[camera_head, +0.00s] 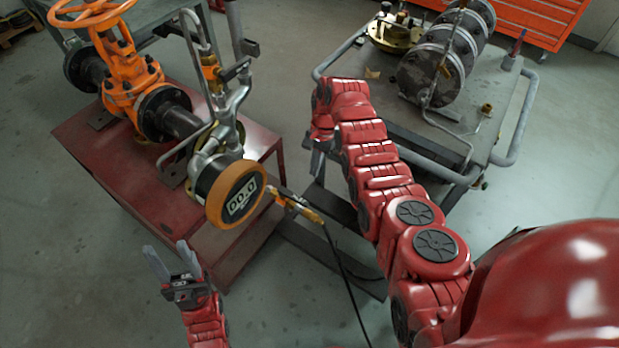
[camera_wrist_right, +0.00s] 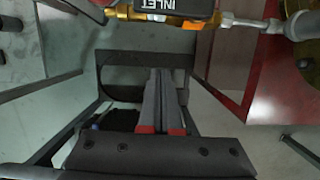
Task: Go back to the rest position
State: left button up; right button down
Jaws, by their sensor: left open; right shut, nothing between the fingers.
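My left gripper (camera_head: 168,258) is at the lower left of the head view, in front of the red table (camera_head: 105,155). Its two grey fingers are spread apart with nothing between them. My right arm reaches up through the middle of the head view, and its hand is near the cart's left corner, largely hidden by the arm. In the wrist view my right gripper (camera_wrist_right: 160,90) has its two fingers together and holds nothing. The orange gate valve (camera_head: 130,85) with its handwheel (camera_head: 92,14) stands on the red table, apart from both grippers.
A grey cart (camera_head: 505,110) with rails and flanged parts (camera_head: 432,75) stands right of my right arm. The floor at lower left is clear.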

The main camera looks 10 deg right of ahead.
jog(key=s+b+v, duration=0.1)
jog(key=v, duration=0.6)
jog(key=shift+r, duration=0.25)
